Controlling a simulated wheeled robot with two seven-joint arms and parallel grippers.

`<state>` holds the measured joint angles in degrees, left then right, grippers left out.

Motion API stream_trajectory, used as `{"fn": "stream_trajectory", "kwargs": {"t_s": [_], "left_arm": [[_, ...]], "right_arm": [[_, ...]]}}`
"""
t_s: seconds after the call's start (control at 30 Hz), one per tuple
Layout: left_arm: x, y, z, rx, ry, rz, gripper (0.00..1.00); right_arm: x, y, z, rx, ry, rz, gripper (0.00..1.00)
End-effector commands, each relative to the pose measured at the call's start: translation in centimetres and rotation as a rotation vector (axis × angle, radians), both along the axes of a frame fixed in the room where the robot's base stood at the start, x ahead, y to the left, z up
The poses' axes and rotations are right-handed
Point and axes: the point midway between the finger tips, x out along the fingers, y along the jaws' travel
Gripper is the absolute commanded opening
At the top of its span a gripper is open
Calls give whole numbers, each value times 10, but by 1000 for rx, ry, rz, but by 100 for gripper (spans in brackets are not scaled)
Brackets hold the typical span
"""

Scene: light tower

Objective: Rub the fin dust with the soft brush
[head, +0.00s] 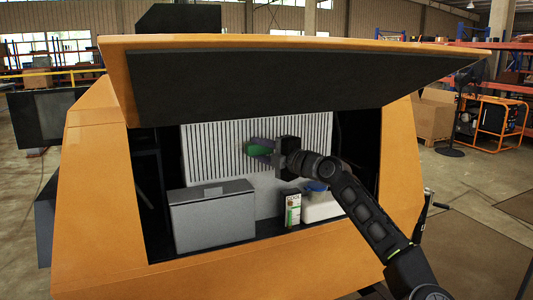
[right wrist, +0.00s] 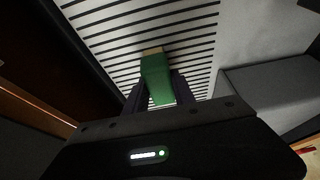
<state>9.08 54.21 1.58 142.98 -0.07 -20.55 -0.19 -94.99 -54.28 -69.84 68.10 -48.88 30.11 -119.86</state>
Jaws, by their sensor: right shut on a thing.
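The soft brush (head: 257,149) is green and sits between the fingers of my right gripper (head: 262,146), in front of the finned panel (head: 215,160). In the right wrist view the brush (right wrist: 157,78) shows a green body with a tan tip that points at the pale, dark-slotted fins (right wrist: 125,40). My right gripper (right wrist: 154,88) is shut on it. I cannot tell whether the tip touches the fins. No dust can be clearly made out on them. My left gripper is not in view.
The fins are inside an orange housing (head: 95,185) under a raised lid (head: 290,85). A grey box (head: 212,220) stands below them at left. A small white-and-green carton (head: 293,210) and a white tub with a blue lid (head: 320,207) stand at right, close under my right arm.

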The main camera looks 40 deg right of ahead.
Motion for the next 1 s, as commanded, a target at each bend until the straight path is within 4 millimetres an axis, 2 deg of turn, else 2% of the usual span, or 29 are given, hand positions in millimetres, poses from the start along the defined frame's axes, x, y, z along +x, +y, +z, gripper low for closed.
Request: {"fn": "stream_trajectory", "kwargs": {"t_s": [0.03,0.2,0.63,1.0], "left_arm": [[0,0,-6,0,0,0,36],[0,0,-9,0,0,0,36],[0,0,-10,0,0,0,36],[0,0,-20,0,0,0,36]], "right_arm": [[1,5,-2,-4,0,1,0],[3,13,0,-2,-1,0,0],[5,17,0,-1,0,0,0],[17,43,0,-3,0,1,0]]}}
